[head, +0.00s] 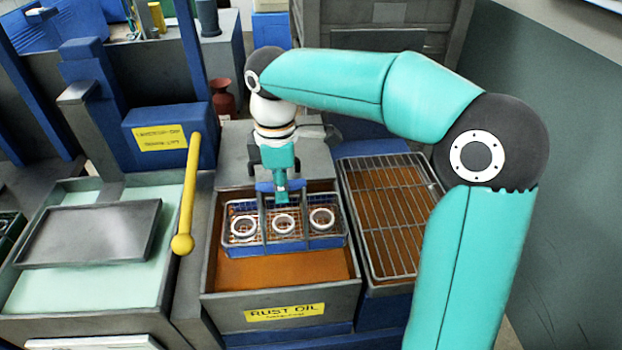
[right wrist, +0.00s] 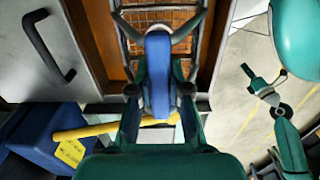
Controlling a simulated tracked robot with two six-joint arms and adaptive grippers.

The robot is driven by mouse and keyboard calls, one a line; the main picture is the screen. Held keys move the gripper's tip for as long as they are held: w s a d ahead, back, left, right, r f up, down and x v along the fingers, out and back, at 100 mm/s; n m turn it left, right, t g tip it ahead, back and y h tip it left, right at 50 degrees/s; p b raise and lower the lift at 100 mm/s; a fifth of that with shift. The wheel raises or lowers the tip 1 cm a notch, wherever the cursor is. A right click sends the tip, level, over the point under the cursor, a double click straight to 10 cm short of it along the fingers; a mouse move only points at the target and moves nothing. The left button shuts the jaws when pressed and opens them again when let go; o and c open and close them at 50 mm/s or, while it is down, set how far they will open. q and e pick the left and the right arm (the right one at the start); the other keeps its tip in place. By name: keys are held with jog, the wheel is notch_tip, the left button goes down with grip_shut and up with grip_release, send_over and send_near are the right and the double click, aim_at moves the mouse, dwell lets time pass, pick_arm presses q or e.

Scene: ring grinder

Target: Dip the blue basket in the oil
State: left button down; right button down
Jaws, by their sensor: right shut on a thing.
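The blue basket (head: 330,241) is a wire basket holding three pale rings (head: 283,225). It is level inside the outline of the rust oil tank (head: 350,297), with its lower blue side visible; I cannot tell whether its bottom touches the orange oil (head: 290,270). My right gripper (head: 281,188) is shut on the basket's blue handle (right wrist: 158,65), above the rings. In the right wrist view the fingers flank the handle, and the basket mesh shows beyond. Part of my left arm (right wrist: 290,145) shows there at the right; its jaws are too small to judge.
A drain grate (head: 395,215) lies right of the tank. A pale green bath (head: 95,270) with a dark tray (head: 95,232) is on the left. A yellow lever (head: 188,200) stands up at the tank's left edge. A red bottle (head: 222,97) stands behind.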

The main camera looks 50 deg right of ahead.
aim_at(286, 233)
jog(key=shift+f+b, duration=4.85)
jog(key=shift+f, duration=2.25)
